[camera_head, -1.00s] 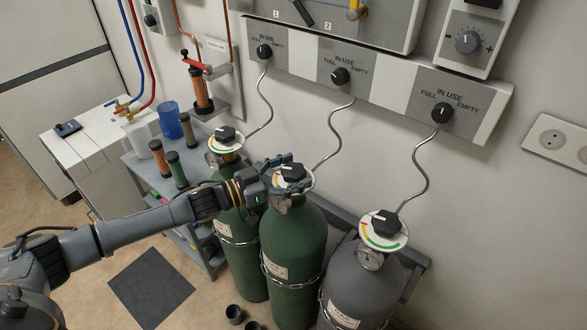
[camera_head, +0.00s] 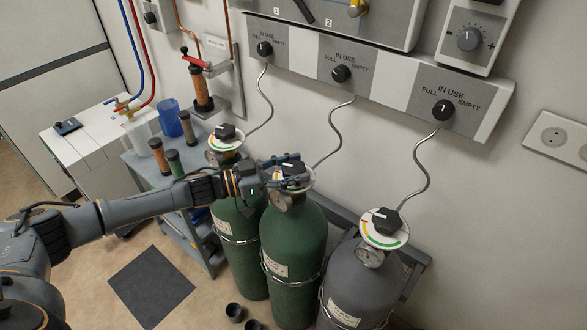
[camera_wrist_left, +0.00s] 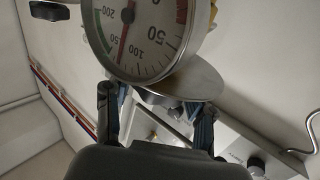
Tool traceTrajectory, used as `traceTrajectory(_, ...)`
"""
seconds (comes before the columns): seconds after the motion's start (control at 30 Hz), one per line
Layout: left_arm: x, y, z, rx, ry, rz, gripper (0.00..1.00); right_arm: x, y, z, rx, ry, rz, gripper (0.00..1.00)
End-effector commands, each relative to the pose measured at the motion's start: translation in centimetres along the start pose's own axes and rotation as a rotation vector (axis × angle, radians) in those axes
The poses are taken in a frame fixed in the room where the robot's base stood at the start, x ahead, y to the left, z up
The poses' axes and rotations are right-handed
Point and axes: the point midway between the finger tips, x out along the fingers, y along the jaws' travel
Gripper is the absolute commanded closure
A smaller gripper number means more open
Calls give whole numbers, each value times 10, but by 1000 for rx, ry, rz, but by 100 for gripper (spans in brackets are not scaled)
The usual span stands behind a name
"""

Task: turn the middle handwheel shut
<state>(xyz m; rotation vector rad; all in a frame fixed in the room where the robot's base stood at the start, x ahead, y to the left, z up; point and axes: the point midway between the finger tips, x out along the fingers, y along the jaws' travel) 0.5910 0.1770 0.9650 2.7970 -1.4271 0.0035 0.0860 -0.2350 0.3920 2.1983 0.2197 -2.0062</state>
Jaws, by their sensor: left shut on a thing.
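The middle handwheel (camera_head: 294,169) is a black knob with a white mark, on a round dial plate with a coloured scale, on top of the middle green cylinder (camera_head: 293,245). My left gripper (camera_head: 290,168) reaches it from the left and is shut on the handwheel, with fingers at its sides. In the left wrist view the two fingers (camera_wrist_left: 155,115) show below a large pressure gauge (camera_wrist_left: 140,35); the handwheel between them is mostly hidden by the gauge and plate. My right gripper is not in view.
A left handwheel (camera_head: 225,132) on another green cylinder and a right handwheel (camera_head: 387,221) on a grey cylinder stand close on either side. A wall panel with several knobs (camera_head: 341,74) is behind, joined by thin curved tubes. A trolley with bottles (camera_head: 173,162) stands at left.

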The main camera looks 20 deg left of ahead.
Motion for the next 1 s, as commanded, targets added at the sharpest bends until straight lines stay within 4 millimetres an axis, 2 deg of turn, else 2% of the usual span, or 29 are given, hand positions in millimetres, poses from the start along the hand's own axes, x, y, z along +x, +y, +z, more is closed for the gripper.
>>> traceTrajectory(0.43, 0, -1, -2, 0, 0, 55, 78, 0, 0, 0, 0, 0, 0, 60)
traceTrajectory(0.47, 0, -1, -2, 0, 0, 55, 40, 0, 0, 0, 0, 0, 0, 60)
traceTrajectory(0.53, 0, -1, -2, 0, 0, 55, 26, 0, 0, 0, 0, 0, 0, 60)
traceTrajectory(0.57, 0, -1, -2, 0, 0, 55, 22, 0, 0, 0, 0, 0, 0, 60)
traceTrajectory(0.87, -1, 0, -1, 0, -2, 54, 22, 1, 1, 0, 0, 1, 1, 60)
traceTrajectory(1.0, -10, -2, 0, -1, -3, 53, 22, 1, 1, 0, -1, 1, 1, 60)
